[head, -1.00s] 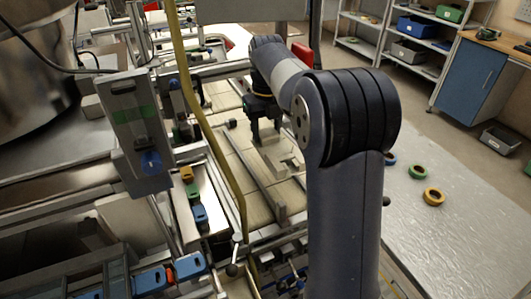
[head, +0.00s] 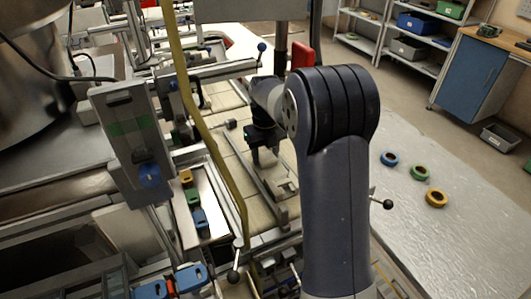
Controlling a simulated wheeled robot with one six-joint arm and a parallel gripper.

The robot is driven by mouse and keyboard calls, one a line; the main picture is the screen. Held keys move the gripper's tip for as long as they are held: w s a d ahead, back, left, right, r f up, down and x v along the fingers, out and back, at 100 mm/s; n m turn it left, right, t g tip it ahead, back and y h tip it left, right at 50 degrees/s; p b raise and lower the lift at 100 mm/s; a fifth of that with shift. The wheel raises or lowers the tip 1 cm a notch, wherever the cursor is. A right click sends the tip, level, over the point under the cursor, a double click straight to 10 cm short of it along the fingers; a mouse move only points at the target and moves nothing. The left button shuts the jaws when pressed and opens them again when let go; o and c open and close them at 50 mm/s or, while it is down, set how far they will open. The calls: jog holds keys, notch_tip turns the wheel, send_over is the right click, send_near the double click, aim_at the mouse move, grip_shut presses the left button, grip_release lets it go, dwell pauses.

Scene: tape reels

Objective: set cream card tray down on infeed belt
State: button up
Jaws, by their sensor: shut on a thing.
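My gripper (head: 256,151) is low over the cream infeed belt (head: 234,142), in the middle of the head view. It is shut on the cream card tray (head: 275,168), of which only a pale part shows beside the fingers. My arm hides the right side of the tray. The tray is close in colour to the belt, and I cannot tell whether its underside touches the belt.
A metal rail (head: 266,182) runs along the belt near the gripper. A yellow hose (head: 207,125) hangs to the left. Blue, green and orange reels (head: 436,199) lie on the pale table at right. A metal box (head: 131,140) stands left.

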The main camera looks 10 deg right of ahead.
jog(key=shift+f, duration=0.1)
jog(key=o, duration=1.1)
notch_tip(320, 180, up, 12)
jog(key=shift+r, duration=0.2)
